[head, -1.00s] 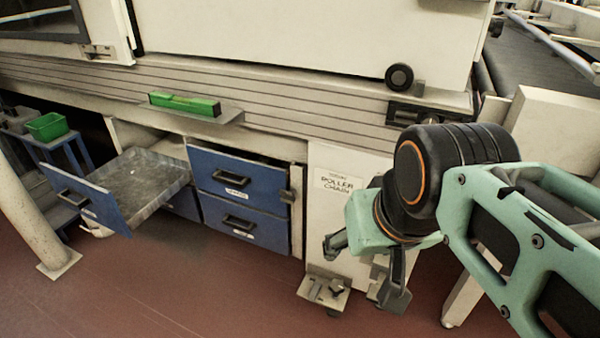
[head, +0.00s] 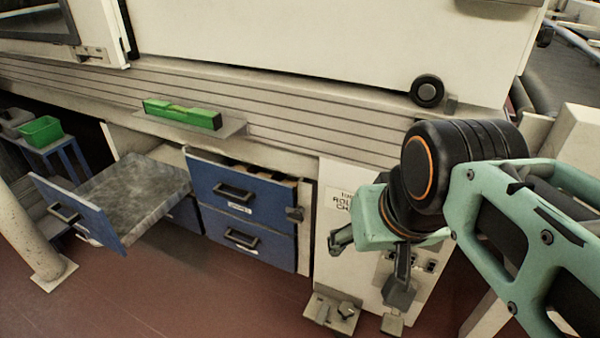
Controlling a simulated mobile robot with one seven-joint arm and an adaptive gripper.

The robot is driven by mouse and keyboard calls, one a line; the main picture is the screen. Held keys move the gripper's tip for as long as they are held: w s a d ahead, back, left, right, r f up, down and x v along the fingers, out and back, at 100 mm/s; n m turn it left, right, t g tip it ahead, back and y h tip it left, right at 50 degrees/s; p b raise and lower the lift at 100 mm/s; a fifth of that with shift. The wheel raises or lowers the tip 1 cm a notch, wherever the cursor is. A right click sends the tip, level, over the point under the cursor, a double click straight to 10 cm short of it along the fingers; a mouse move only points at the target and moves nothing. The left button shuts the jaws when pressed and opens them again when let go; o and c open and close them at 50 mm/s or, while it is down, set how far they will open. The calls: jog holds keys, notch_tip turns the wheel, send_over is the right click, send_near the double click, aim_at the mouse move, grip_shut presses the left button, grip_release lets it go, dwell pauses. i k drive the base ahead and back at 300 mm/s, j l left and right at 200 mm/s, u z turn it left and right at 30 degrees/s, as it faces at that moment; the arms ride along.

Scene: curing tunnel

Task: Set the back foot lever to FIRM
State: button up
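A low foot plate with small lever-like parts (head: 333,312) sticks out near the floor at the base of the white cabinet. Another small foot piece (head: 392,325) shows to its right, just below my gripper's lower finger. I cannot tell which is the back foot lever, and no FIRM marking is readable. My gripper (head: 370,266) is open, its two fingers spread apart with nothing between them. It appears above the foot plate in the picture, in front of the white cabinet, and hides part of that cabinet's front.
A blue-fronted drawer (head: 78,212) stands pulled out at left. The upper blue drawer (head: 240,188) is slightly open, above a lower one (head: 248,240). A green level (head: 182,114) lies on a ledge. A white post (head: 28,225) stands at far left. Red floor in front is clear.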

aim_at(324, 310)
jog(key=k, duration=0.95)
